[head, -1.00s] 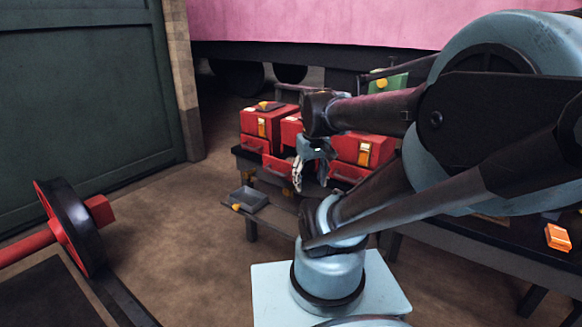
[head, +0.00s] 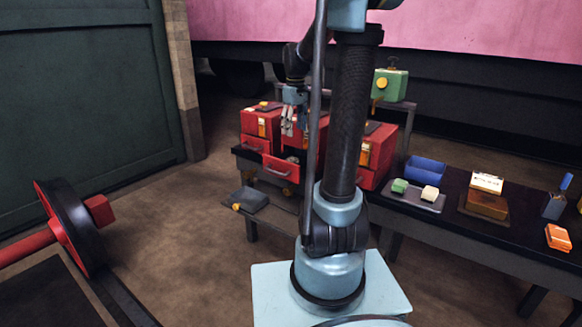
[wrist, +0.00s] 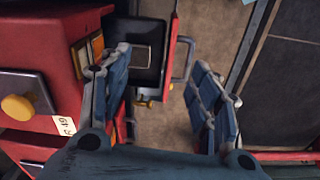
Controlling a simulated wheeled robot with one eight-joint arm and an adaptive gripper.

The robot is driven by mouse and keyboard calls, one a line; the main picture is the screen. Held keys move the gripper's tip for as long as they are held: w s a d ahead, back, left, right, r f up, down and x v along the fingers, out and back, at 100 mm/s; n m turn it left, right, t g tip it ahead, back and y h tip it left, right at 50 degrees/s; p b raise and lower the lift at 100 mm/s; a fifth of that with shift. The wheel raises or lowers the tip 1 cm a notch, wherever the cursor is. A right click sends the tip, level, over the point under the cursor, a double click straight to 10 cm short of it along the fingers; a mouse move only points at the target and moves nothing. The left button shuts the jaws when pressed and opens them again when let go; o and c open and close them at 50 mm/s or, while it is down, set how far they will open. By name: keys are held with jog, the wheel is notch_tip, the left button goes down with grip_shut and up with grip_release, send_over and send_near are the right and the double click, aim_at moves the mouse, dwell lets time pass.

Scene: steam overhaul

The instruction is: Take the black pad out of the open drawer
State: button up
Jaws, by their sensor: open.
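A red drawer (head: 281,169) stands pulled out from the middle red cabinet on the bench. In the wrist view the open drawer (wrist: 172,45) shows a red rim, a handle on its right and a black interior. A dark, flat rectangular shape with a pale outline lies in it; I cannot clearly separate the black pad from the dark drawer floor. My gripper (head: 288,122) hangs fingers down above the drawer area. In the wrist view my gripper (wrist: 162,62) is open and empty, its left finger overlapping the drawer and its right finger beyond the handle.
Red cabinets (head: 380,150) stand close on either side. A grey tray-like piece with a yellow knob (head: 248,199) juts out low in front of the bench. A green box (head: 390,85) stands behind. Trays and a blue bin (head: 426,169) are on the right bench.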

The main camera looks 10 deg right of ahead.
jog(key=n, duration=0.1)
send_over(291, 160)
jog(key=f, duration=0.1)
jog(key=shift+n, duration=0.3)
notch_tip(291, 160, down, 18)
jog(key=shift+w+r, duration=0.1)
jog(key=shift+r, duration=0.1)
jog(key=c, duration=0.8)
